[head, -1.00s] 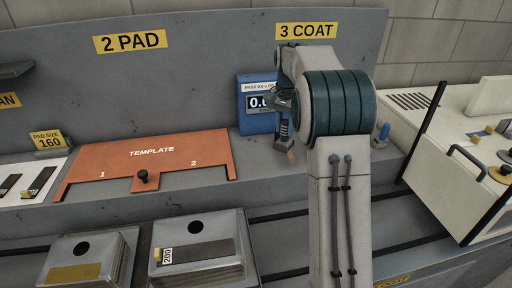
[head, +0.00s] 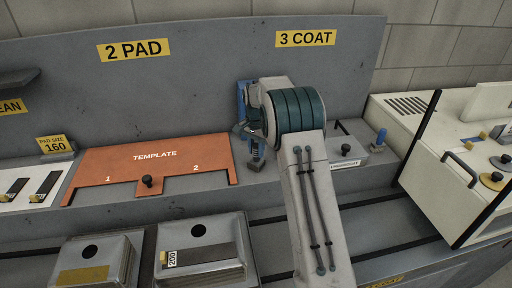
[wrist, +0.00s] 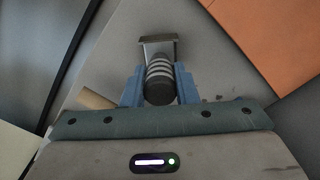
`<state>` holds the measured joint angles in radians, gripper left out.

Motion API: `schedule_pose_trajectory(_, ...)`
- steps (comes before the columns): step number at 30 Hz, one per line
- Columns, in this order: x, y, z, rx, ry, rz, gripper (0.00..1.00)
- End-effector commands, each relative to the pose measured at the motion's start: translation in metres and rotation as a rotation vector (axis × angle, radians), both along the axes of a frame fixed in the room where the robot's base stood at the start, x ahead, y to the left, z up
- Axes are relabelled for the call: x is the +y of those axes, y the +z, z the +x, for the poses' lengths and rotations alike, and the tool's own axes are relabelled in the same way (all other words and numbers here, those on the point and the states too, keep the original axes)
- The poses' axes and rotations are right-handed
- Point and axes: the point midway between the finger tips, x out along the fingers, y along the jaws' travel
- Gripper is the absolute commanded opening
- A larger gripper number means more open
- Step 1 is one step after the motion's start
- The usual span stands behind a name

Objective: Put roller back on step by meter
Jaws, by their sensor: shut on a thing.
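My gripper (wrist: 159,84) is shut on the roller (wrist: 159,74). In the wrist view, the roller has a dark, grey-ringed part between the blue fingers and a flat metal piece beyond them. In the head view, my gripper (head: 251,143) and the roller are small and partly hidden by my wrist, just right of the orange template. I cannot tell whether the roller touches the step.
The orange template (head: 120,165) lies left of my gripper. Metal boxes (head: 205,255) stand lower in front. A tan piece (wrist: 96,98) shows left of my fingers.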

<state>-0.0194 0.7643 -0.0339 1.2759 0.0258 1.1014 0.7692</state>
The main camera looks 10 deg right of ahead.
Motion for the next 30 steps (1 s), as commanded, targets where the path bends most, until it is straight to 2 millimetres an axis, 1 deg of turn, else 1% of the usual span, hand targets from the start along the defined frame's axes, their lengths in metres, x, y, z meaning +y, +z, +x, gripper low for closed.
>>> schedule_pose_trajectory(4,0.000,0.000,0.000,-0.001,0.000,0.000,0.00)
schedule_pose_trajectory(8,0.000,-0.004,0.000,-0.001,0.000,-0.001,0.00)
schedule_pose_trajectory(9,0.000,-0.003,0.000,0.000,0.000,0.000,0.38)
schedule_pose_trajectory(10,0.000,-0.003,0.000,0.000,0.000,0.000,0.46)
schedule_pose_trajectory(11,0.000,-0.003,0.000,0.000,0.000,0.000,0.48)
schedule_pose_trajectory(19,0.000,-0.002,0.000,0.000,0.000,0.000,0.48)
schedule_pose_trajectory(23,0.000,0.006,0.001,-0.003,0.000,0.000,0.48)
schedule_pose_trajectory(26,0.000,0.023,0.001,-0.005,0.000,-0.001,0.48)
schedule_pose_trajectory(30,0.000,0.054,0.001,-0.006,0.000,0.000,0.48)
